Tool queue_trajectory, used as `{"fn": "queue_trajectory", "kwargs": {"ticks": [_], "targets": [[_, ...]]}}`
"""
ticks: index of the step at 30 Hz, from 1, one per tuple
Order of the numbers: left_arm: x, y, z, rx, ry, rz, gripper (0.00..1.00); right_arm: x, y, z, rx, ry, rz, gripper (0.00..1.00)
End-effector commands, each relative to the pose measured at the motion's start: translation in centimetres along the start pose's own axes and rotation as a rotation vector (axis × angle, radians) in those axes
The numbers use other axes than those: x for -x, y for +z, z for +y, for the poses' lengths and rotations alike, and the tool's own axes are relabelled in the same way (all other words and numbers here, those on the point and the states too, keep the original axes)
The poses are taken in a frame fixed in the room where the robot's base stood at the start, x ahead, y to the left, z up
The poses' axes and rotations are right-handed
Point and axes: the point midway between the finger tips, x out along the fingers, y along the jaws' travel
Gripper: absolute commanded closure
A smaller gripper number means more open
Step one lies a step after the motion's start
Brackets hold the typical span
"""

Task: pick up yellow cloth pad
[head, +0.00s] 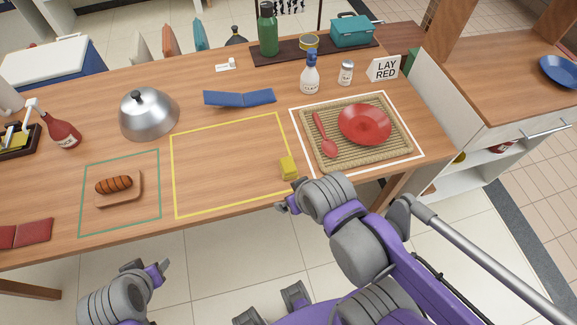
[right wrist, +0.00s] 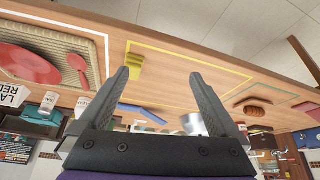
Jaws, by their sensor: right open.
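The yellow cloth pad (head: 288,167) is a small folded piece standing on the wooden table. It is at the right edge of the yellow outlined area, near the table's front edge. It also shows in the right wrist view (right wrist: 134,65), near the left fingertip there. My right gripper (head: 289,199) is just in front of the pad in the head view. In the right wrist view its fingers (right wrist: 160,75) are apart with nothing between them. My left gripper (head: 150,272) is low in front of the table, away from the pad; its jaw opening is unclear.
Right of the pad, a woven mat (head: 312,151) holds a red plate (head: 364,124) and a red spoon (head: 324,136). A blue folded item (head: 239,98) and a metal dome (head: 149,114) stand behind. The yellow outlined area (head: 230,165) is otherwise bare.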

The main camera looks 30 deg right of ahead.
Motion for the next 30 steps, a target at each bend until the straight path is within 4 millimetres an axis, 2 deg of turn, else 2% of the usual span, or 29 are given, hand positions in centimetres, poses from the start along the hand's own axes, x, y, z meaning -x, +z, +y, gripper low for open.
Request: {"fn": "queue_trajectory", "kwargs": {"ticks": [4,8,12,18,24,30], "targets": [[-0.3,0.3,0.0,0.000,0.000,-0.002,0.50,-0.2,-1.4,0.4,-0.020,0.007,-0.039,0.03],[-0.8,0.8,0.0,0.000,0.000,-0.006,0.50,-1.0,-4.2,1.5,-0.061,0.020,-0.125,0.03],[-1.5,1.4,0.0,0.000,0.000,-0.010,0.50,-3.0,-7.5,3.1,-0.117,0.034,-0.238,0.03],[-2.2,2.0,0.0,0.000,0.000,-0.015,0.50,-6.6,-11.0,5.5,-0.188,0.049,-0.380,0.03],[-2.5,2.2,0.0,0.000,0.000,-0.016,0.50,-8.9,-12.4,7.0,-0.227,0.055,-0.456,0.03],[-2.7,2.4,0.0,0.000,0.000,-0.017,0.50,-10.9,-11.8,7.2,-0.232,0.056,-0.468,0.03]]}}
